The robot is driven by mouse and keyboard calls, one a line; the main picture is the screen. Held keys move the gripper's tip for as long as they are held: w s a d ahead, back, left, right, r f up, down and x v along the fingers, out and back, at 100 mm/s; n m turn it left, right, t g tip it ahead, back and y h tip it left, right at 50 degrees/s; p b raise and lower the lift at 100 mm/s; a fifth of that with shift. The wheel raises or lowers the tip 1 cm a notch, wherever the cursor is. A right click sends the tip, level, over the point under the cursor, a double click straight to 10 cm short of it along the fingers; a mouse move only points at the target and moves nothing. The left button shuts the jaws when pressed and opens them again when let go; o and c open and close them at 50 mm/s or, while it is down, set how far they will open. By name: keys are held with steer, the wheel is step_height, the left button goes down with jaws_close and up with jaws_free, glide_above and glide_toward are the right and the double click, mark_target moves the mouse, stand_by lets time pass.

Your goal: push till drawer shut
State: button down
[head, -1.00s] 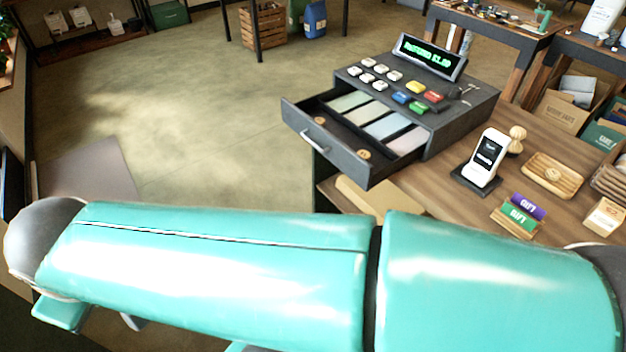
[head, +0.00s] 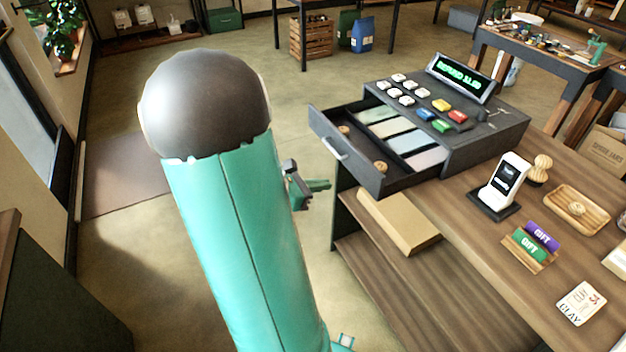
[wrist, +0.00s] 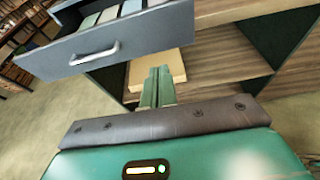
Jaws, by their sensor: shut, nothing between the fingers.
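The cash register (head: 455,110) stands on the wooden counter, and its grey drawer (head: 372,172) is pulled out, showing banknote slots and a few coins. The drawer's front with its silver handle (head: 335,148) faces left, towards my arm. My gripper (head: 322,186) is left of the drawer front and apart from it, partly hidden behind my teal arm. In the wrist view, my gripper (wrist: 158,80) has its green fingers shut and empty, pointing below the drawer front (wrist: 120,45) and its handle (wrist: 95,54). A cardboard box on the shelf lies beyond the fingertips.
The flat cardboard box (head: 400,222) lies on the shelf under the counter top. A card reader (head: 503,182), a gift card holder (head: 530,247) and a wooden tray (head: 577,208) stand on the counter. The floor left of the counter is open.

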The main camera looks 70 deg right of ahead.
mark_target(363, 172)
steer(key=s+d, duration=0.2)
steer(key=d, duration=0.1)
steer(key=s+d, duration=0.3)
steer(key=shift+s+d+f, duration=0.1)
steer(key=shift+s+d, duration=0.4)
steer(key=shift+s+d, duration=0.1)
steer(key=shift+s+d, duration=2.3)
steer(key=shift+d, duration=0.3)
steer(key=shift+s+d, duration=2.35)
steer(key=shift+d, duration=0.25)
steer(key=shift+s+d, duration=2.3)
steer(key=shift+d, duration=0.3)
steer(key=shift+w+a, duration=2.4)
steer(key=shift+a, duration=0.25)
steer(key=shift+w+a, duration=2.35)
steer(key=shift+a, duration=0.3)
